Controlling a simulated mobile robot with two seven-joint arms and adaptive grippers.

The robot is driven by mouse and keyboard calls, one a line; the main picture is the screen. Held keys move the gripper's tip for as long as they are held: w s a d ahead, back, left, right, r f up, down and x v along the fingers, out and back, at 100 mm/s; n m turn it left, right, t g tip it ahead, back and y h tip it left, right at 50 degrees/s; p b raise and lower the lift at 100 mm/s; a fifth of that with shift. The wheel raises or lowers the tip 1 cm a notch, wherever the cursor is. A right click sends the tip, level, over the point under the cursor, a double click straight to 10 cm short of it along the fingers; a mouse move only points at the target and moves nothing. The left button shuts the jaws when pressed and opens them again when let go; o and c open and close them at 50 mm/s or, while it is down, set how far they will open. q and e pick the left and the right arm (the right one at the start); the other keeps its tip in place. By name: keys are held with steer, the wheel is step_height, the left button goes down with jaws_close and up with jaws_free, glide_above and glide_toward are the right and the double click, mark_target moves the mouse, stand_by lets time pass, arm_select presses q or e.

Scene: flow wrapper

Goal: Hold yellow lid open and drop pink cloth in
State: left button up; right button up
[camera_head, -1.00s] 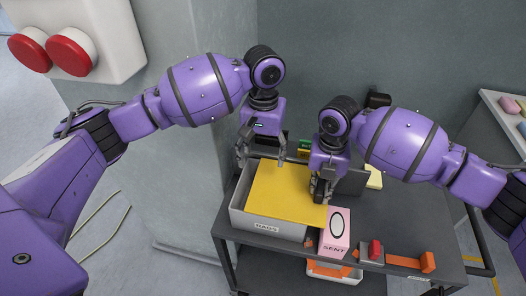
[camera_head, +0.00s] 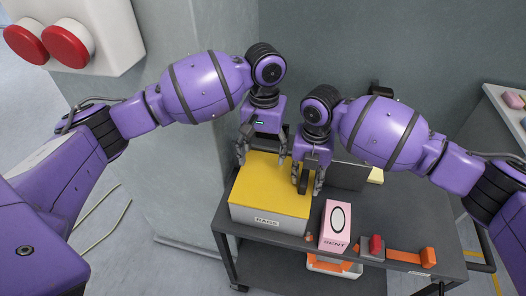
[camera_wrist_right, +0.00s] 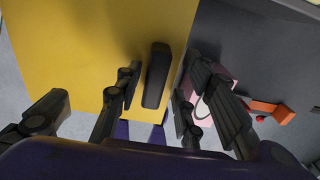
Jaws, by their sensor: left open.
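The yellow lid (camera_head: 265,180) lies flat on the grey box marked RAGS (camera_head: 268,221); it also fills the left of the right wrist view (camera_wrist_right: 70,60). A dark upright handle (camera_wrist_right: 157,75) stands at the lid's right side. My right gripper (camera_head: 308,190) is around this handle, its fingers spread on either side with visible gaps. My left gripper (camera_head: 262,160) is open and empty above the lid's back part. I see no pink cloth; the box's inside is hidden under the lid.
A pink box marked SENT (camera_head: 336,226) stands right of the RAGS box. Further right are a red button block (camera_head: 374,247) and an orange piece (camera_head: 428,257). The dark cart top (camera_head: 405,215) is clear at the right. A grey wall column stands at the left.

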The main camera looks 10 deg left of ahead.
step_height(320, 180, up, 12)
stand_by(0.7)
steer(key=shift+s+f, duration=0.1)
